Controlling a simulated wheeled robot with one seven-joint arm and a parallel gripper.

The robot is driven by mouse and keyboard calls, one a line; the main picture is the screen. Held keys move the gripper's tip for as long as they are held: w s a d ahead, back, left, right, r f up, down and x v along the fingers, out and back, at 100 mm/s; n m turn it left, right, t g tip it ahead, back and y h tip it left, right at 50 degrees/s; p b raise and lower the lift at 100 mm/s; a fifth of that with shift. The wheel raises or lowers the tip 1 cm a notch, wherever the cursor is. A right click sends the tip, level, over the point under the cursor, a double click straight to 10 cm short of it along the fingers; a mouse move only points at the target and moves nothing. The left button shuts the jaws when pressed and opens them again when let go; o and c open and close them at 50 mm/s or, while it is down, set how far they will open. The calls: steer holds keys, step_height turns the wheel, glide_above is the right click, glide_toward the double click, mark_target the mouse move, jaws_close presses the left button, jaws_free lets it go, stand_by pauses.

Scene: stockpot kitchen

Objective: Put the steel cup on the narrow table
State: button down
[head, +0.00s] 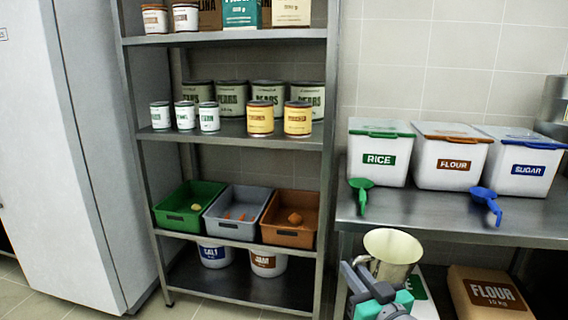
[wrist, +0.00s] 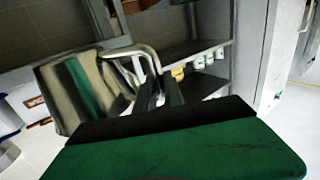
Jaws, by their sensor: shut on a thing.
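The steel cup (head: 392,246) is a shiny, pale-tinted metal cup with a wide open mouth, in front of the steel table at the lower right of the head view. My gripper (head: 366,270) is shut on its handle, on the cup's left side. In the wrist view the cup (wrist: 80,92) lies left of my gripper (wrist: 156,92), and its looped handle runs between the dark fingers. The cup is held in the air. A steel table (head: 450,208) stands at the right of the head view; I cannot tell whether it is the narrow table.
Rice (head: 379,152), flour (head: 450,156) and sugar bins (head: 517,162) fill the table's back. A green scoop (head: 361,190) and a blue scoop (head: 488,203) lie in front. A steel shelf rack (head: 327,150) with cans and trays stands left. A flour sack (head: 490,293) sits below the table.

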steer(key=shift+w+d+r+p, duration=0.15)
steer(key=shift+r+p, duration=0.15)
steer(key=shift+r, duration=0.15)
steer(key=shift+w+d+r+p, duration=0.1)
steer(key=shift+r+p, duration=0.15)
steer(key=shift+r, duration=0.15)
step_height(320, 180, up, 17)
steer(key=w+p, duration=0.2)
steer(key=p, duration=2.7)
steer(key=shift+w, duration=0.2)
steer(key=shift+f, duration=0.2)
